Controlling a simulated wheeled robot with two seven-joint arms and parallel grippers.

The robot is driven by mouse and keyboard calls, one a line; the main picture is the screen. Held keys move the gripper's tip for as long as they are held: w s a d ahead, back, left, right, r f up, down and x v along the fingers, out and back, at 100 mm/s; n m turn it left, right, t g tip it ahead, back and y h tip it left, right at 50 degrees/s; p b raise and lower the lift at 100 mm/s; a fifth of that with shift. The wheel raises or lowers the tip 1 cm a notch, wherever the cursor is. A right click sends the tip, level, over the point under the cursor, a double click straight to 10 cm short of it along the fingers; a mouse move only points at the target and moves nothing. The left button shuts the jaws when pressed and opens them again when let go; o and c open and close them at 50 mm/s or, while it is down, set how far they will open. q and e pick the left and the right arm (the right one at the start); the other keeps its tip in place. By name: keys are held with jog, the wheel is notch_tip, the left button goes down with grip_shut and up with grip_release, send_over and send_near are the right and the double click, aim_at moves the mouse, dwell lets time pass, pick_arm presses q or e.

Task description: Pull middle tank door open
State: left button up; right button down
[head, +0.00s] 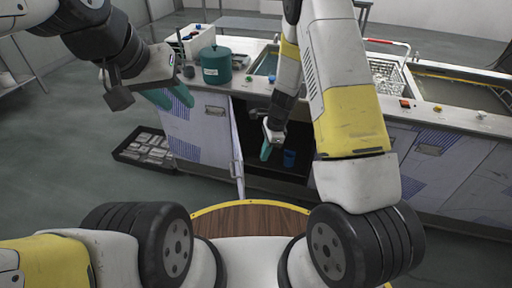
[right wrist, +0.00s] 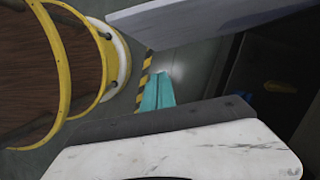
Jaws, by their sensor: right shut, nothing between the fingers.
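The middle tank door (head: 238,172) stands swung out towards me, seen almost edge-on, with the dark cabinet opening (head: 252,122) to its right. A pale panel, apparently this door (right wrist: 200,22), crosses the top of the right wrist view. My right gripper (head: 266,152) is in front of the opening, to the right of the door edge. Its teal fingers (right wrist: 157,92) are together and empty, below the panel in the right wrist view; I cannot tell whether they touch it. My left gripper (head: 172,97) is raised at the left, fingers apart and empty.
A green pot (head: 215,65) stands on the counter. A black crate (head: 146,148) lies on the floor at left. My right arm covers part of the cabinet front.

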jog(key=a+f, duration=0.6)
jog(key=f, duration=0.3)
jog(key=shift+s+a, duration=0.2)
jog(key=shift+s, duration=0.25)
jog(key=shift+f, duration=0.1)
